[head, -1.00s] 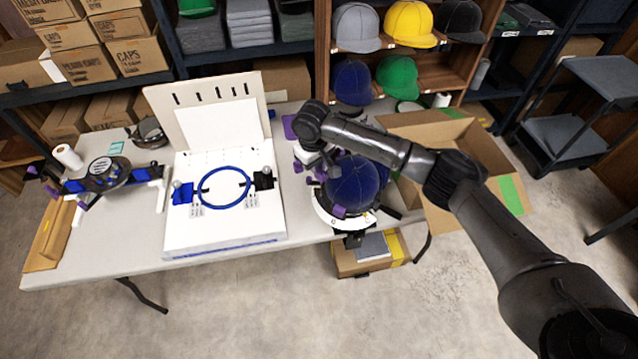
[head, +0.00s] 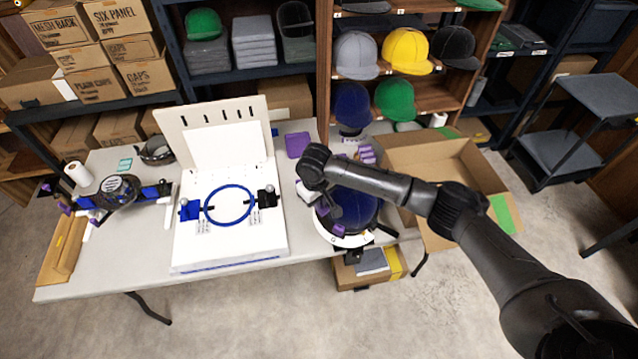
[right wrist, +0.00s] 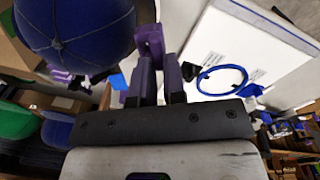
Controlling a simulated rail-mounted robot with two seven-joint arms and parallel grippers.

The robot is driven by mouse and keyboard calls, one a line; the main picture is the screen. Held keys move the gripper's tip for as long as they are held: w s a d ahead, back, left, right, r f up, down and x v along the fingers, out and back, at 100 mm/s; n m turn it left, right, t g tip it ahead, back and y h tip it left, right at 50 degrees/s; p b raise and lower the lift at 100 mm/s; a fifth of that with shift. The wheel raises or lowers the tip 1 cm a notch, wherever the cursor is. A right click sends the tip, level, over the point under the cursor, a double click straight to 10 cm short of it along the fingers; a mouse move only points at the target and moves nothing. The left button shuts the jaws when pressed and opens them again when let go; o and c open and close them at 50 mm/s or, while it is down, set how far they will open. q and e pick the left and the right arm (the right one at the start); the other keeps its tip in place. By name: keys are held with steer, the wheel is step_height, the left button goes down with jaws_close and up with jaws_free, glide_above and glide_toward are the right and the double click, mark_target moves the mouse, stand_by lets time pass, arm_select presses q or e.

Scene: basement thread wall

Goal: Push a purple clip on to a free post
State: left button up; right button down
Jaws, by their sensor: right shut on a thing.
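My right gripper (right wrist: 160,75) is shut on a purple clip (right wrist: 149,42), which shows at the fingertips in the right wrist view, beside a dark blue cap (right wrist: 75,30). In the head view the gripper (head: 326,208) reaches down at the left side of the same cap (head: 358,212), which sits on a stand with a white ring (head: 345,240). More purple clips (head: 366,154) are behind the cap. I cannot make out a free post; the arm and cap hide part of the stand. My left gripper is not in view.
A white board with a blue hoop (head: 251,208) stands left of the cap. A purple box (head: 297,145) lies behind it. A dark round fixture (head: 119,190) is at the table's left end. An open carton (head: 440,160) stands right of the table.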

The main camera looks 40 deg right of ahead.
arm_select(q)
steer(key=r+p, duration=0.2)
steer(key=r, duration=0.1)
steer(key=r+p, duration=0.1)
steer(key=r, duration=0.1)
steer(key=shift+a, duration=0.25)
arm_select(e)
steer(key=d+m, duration=0.1)
steer(key=w+m, duration=0.1)
steer(key=w+d+m, duration=0.1)
steer(key=m, duration=0.1)
steer(key=shift+w+d+f, duration=0.2)
steer(key=shift+d+f, duration=0.1)
steer(key=shift+f, duration=0.05)
steer(key=f+b, duration=0.1)
steer(key=b, duration=0.1)
steer(key=f+b, duration=0.4)
steer(key=shift+w+d, duration=0.25)
steer(key=shift+w, duration=0.1)
arm_select(q)
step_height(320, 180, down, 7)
steer(key=shift+b, duration=0.3)
arm_select(e)
steer(key=shift+w+d+f, duration=0.1)
steer(key=shift+w+f, duration=0.1)
steer(key=shift+f, duration=1)
arm_select(q)
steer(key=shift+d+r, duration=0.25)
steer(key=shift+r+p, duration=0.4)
steer(key=shift+p, duration=0.15)
